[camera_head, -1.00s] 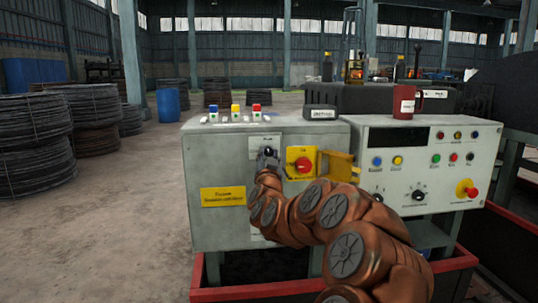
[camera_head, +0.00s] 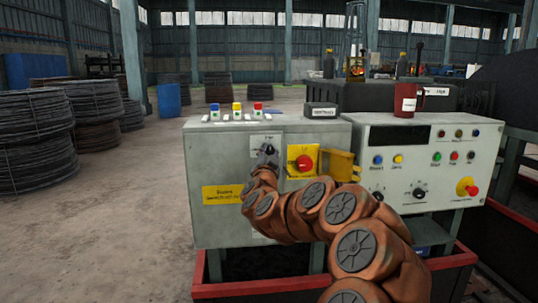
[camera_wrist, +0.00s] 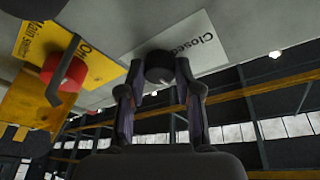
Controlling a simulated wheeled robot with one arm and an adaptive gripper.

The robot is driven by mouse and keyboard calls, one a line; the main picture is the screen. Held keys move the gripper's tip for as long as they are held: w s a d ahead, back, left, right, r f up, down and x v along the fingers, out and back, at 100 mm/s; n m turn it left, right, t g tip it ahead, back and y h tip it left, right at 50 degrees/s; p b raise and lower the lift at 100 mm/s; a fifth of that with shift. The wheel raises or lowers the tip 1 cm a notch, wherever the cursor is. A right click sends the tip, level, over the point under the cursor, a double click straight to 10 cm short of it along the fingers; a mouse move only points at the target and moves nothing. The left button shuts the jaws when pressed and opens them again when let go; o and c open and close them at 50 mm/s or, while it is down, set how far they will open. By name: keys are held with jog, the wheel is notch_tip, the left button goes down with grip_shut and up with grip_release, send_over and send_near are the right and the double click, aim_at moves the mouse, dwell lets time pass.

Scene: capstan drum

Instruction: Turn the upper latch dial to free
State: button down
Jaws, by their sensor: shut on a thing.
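The upper latch dial is a dark round knob (camera_wrist: 159,66) on a white plate (camera_wrist: 200,45) that reads "Closed" in the wrist view. The plate (camera_head: 258,139) also shows in the head view, on the upper front of the grey cabinet (camera_head: 222,158). My gripper (camera_wrist: 160,72) is shut on the dial, one finger on each side of it. In the head view my gripper (camera_head: 267,157) is against the plate and largely covers the dial. The dial's pointer direction cannot be told.
A red main switch (camera_head: 304,163) on a yellow plate sits right of the dial, with a yellow bracket (camera_head: 338,164) beyond it. A control panel (camera_head: 455,205) with buttons stands to the right. Wire coils (camera_head: 30,140) stand on the left; the floor between is clear.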

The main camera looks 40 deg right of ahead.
jog(key=shift+r, duration=0.1)
jog(key=c, duration=0.8)
grip_release()
jog(key=shift+s+a, duration=0.1)
jog(key=shift+v, duration=5.85)
